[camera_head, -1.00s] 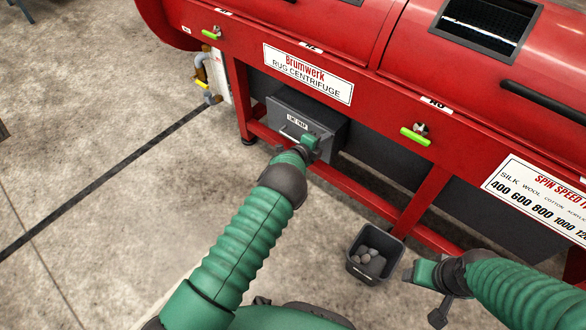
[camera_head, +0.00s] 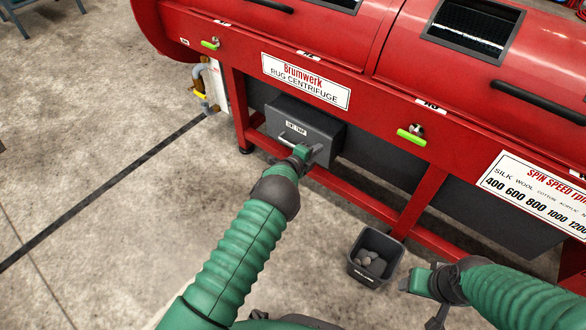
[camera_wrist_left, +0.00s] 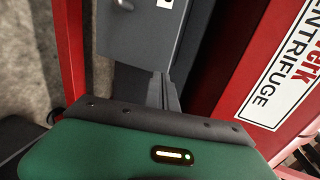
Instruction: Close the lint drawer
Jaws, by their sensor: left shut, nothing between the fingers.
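The lint drawer (camera_head: 294,126) is a dark grey box with a small label and a light bar handle. It juts out under the red centrifuge's front beam, its side showing. In the left wrist view the drawer (camera_wrist_left: 132,45) is at the top, with part of its label and handle. My left gripper (camera_head: 314,154) is at the lower right part of the drawer front, fingers shut and empty; I cannot tell whether they touch it. Its fingers (camera_wrist_left: 164,92) point toward the drawer edge in the wrist view. My right gripper (camera_head: 418,284) is low right, its fingers unclear.
The red rug centrifuge (camera_head: 352,122) stands on red legs and a low rail. A black bucket (camera_head: 365,276) of grey stones stands on the floor between my arms. A pipe with a yellow valve handle (camera_head: 199,95) is left of the machine.

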